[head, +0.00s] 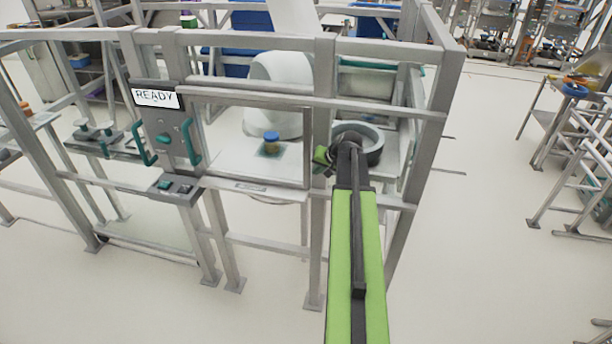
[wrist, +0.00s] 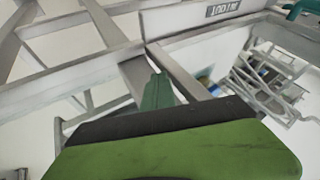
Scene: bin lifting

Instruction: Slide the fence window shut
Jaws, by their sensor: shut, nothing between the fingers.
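The fence (head: 250,45) is a grey metal frame with a window opening (head: 235,125) at its middle. A dark-edged frame borders this opening; I cannot tell whether a clear pane fills it. A grey panel (head: 165,125) with two teal handles (head: 191,143) stands at its left. My gripper (head: 322,156) is at the post right of the opening, partly hidden by my arm. In the wrist view my gripper (wrist: 157,92) shows its green fingers shut and empty, close to the grey bars (wrist: 185,70). I cannot tell whether they touch.
A READY sign (head: 157,98) tops the panel, with a button box (head: 175,188) below. Behind the opening, a blue-lidded jar (head: 271,140) stands on a white table (head: 225,160). A round grey bowl-like part (head: 362,138) is behind my arm.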

